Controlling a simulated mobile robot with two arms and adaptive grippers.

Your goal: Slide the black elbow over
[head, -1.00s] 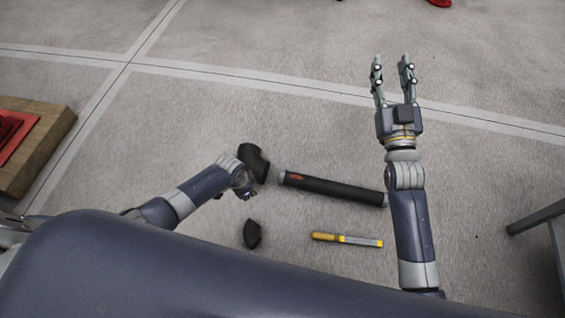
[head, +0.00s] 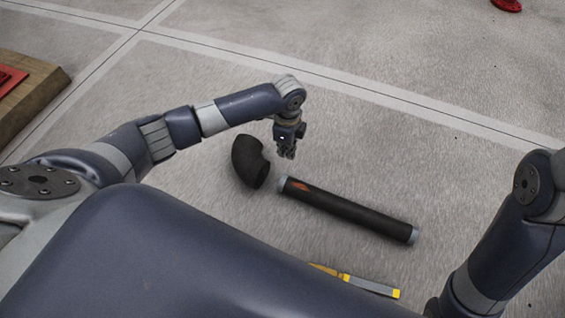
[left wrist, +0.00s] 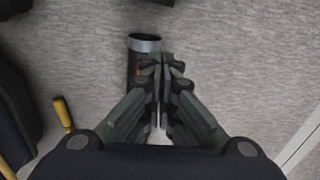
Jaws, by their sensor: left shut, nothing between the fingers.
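The black elbow (head: 250,161) lies on the floor just left of the black pipe (head: 348,209), with a narrow gap between them. The pipe has grey end rings and an orange mark near its left end. My left gripper (head: 286,154) is shut and empty, pointing down, right of the elbow and behind the pipe's left end in the head view. In the left wrist view the shut fingers (left wrist: 165,60) show beside the pipe's grey-ringed end (left wrist: 145,43), and they hide part of the pipe. My right gripper is out of view.
A yellow-handled tool (head: 372,286) lies in front of the pipe, partly hidden by my body. A wooden block with a red part (head: 38,98) is at the far left. The floor behind and right of the pipe is clear.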

